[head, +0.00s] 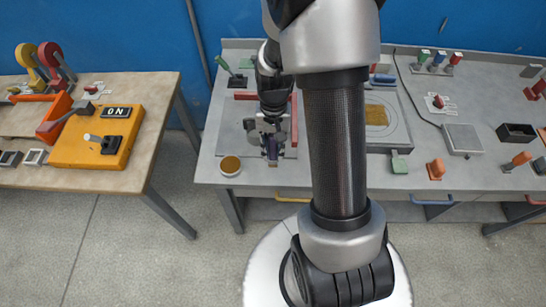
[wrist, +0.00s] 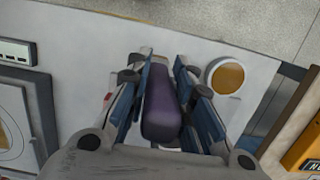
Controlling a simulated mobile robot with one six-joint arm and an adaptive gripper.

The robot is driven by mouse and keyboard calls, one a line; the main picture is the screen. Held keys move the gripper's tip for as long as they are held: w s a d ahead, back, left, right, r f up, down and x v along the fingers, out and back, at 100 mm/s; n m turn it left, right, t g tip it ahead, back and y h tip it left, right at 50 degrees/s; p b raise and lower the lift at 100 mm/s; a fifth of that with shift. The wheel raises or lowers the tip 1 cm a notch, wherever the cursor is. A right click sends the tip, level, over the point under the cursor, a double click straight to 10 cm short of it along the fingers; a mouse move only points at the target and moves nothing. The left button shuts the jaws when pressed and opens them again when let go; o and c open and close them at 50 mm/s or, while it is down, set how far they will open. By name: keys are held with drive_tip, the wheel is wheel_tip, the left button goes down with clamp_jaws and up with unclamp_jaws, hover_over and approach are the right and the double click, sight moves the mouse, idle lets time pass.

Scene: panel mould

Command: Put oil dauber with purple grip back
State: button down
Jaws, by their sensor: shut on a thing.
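The oil dauber with the purple grip (wrist: 161,105) is between the fingers of my gripper (wrist: 163,82) in the wrist view. My gripper is shut on the purple grip. In the head view my gripper (head: 271,150) hangs over the front left part of the grey bench (head: 255,180), with the purple grip (head: 272,158) below it. The lower end of the dauber is hidden. A round pot with amber oil (head: 230,166) stands on the bench just left of my gripper. The pot also shows in the wrist view (wrist: 227,77), beside the fingers.
A wooden table (head: 155,95) at the left holds an orange switch box (head: 80,150). A panel with an amber square (head: 376,115) lies right of my gripper, partly behind my arm. A green-handled tool (head: 398,162) and an orange-handled tool (head: 436,170) stand near the bench's front edge.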

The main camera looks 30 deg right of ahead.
sight(273, 164)
drive_tip(key=shift+f+b, duration=0.5)
drive_tip(key=shift+f, duration=1.6)
drive_tip(key=shift+f, duration=0.1)
drive_tip(key=c, duration=1.4)
unclamp_jaws()
